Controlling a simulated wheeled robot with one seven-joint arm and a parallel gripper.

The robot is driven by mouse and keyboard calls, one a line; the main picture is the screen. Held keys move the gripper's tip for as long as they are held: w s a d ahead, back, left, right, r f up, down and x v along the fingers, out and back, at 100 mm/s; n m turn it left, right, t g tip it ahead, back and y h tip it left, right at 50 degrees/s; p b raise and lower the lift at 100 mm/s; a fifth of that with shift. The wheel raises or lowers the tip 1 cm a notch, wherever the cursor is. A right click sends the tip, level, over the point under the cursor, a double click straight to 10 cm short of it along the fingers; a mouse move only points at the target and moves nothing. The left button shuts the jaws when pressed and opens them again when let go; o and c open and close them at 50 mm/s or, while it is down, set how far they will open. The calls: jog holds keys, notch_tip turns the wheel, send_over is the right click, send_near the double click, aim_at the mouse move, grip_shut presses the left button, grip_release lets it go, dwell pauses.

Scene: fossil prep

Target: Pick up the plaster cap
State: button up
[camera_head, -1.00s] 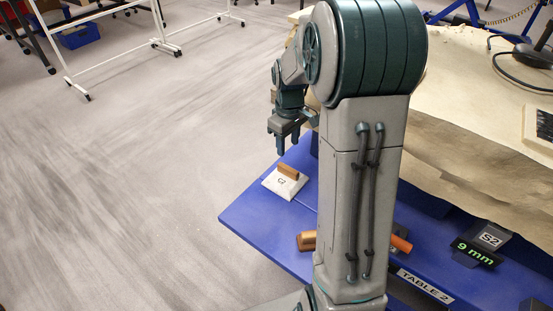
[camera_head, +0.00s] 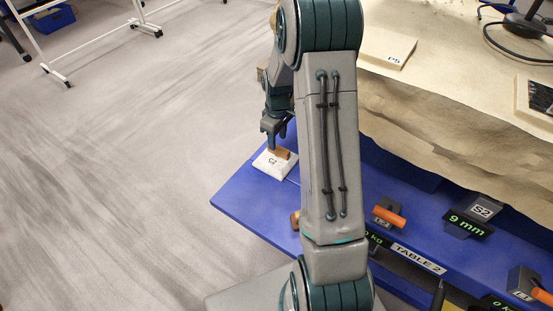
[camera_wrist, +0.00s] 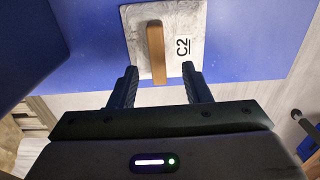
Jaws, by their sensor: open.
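The plaster cap (camera_head: 270,165) is a white square slab marked C2 with a brown upright handle bar (camera_head: 281,153). It lies on the blue table (camera_head: 245,199) near its far left corner. My gripper (camera_head: 274,142) is just above the cap in the head view and partly covers it. In the wrist view my gripper (camera_wrist: 160,80) is open, with a finger on each side of the handle's near end. The cap (camera_wrist: 195,25) shows beyond the fingertips there. Nothing is held between the fingers. I cannot tell the exact height of the fingertips over the slab.
A large sandy block (camera_head: 440,120) fills the right rear, with a pale slab marked P5 (camera_head: 388,47) on it. Tools with orange handles (camera_head: 388,216) and a 9 mm display (camera_head: 468,224) stand along the table. Open floor (camera_head: 120,180) lies to the left.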

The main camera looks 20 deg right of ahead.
aim_at(279, 147)
jog(key=f, duration=0.4)
jog(key=shift+d+f, duration=0.1)
jog(key=shift+d, duration=0.1)
grip_shut()
notch_tip(279, 147, up, 4)
jog(key=shift+f, duration=0.1)
jog(key=s+a, duration=1)
jog(key=a, duration=0.5)
jog(key=shift+f, duration=0.15)
